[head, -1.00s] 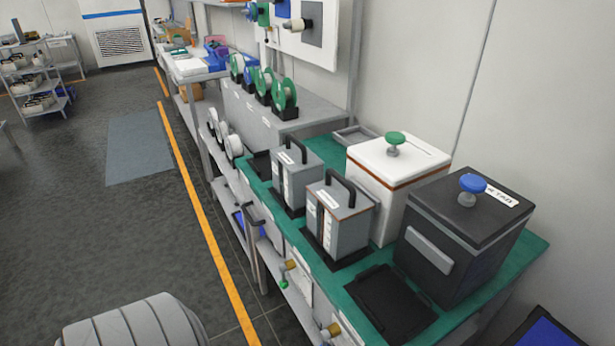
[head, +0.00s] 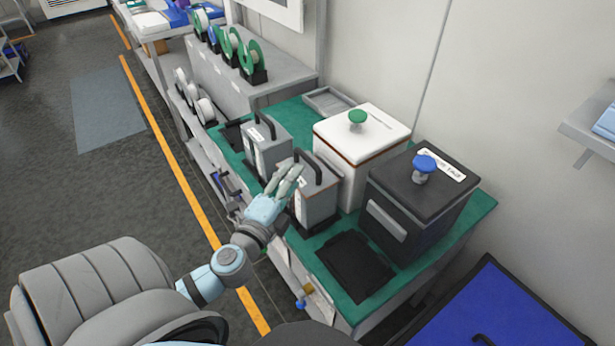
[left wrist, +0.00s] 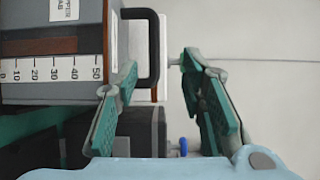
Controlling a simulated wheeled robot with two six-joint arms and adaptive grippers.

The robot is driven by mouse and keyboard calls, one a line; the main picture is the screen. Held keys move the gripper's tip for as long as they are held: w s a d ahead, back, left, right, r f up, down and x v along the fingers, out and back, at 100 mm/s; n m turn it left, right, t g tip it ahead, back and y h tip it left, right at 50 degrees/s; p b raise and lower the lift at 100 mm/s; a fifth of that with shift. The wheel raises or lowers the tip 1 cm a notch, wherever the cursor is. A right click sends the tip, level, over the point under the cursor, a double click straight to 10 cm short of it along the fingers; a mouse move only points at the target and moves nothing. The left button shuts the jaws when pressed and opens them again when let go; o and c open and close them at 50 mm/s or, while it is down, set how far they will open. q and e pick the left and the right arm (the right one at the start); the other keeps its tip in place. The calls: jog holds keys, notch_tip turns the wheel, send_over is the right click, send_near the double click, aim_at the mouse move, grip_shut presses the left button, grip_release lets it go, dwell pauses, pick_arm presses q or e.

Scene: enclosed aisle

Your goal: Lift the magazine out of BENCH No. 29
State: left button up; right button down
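Two grey box magazines with black top handles stand on the green bench top (head: 405,282): a farther one (head: 262,152) and a nearer one (head: 320,205). My left gripper (head: 288,176) is at the left side of the nearer magazine and hides part of it. In the left wrist view, a grey magazine (left wrist: 45,28) with a scale marked up to 50 and a black handle (left wrist: 153,45) is close by. My left gripper (left wrist: 160,62) is open, its green-padded fingers apart with the handle ahead between them, apparently untouched. The bench number is not readable. My right gripper is out of view.
A white box with a green knob (head: 360,135) and a black box with a blue knob (head: 385,222) stand behind the magazines. A black tray (head: 355,265) lies empty at the near end. Spools (head: 230,50) stand farther off; a blue panel (head: 495,315) is lower right.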

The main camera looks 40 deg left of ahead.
aim_at(307, 156)
pick_arm(q)
jog(key=x, duration=0.4)
jog(key=p+x, duration=0.1)
jog(key=x, duration=0.3)
jog(key=shift+w+a+f, duration=0.1)
jog(key=shift+w+f, duration=0.1)
jog(key=shift+w, duration=0.15)
jog(key=shift+w+a+f, duration=0.1)
jog(key=shift+w+f, duration=0.1)
jog(key=shift+w, duration=0.1)
jog(key=shift+s, duration=0.1)
grip_shut()
jog(key=shift+r, duration=0.1)
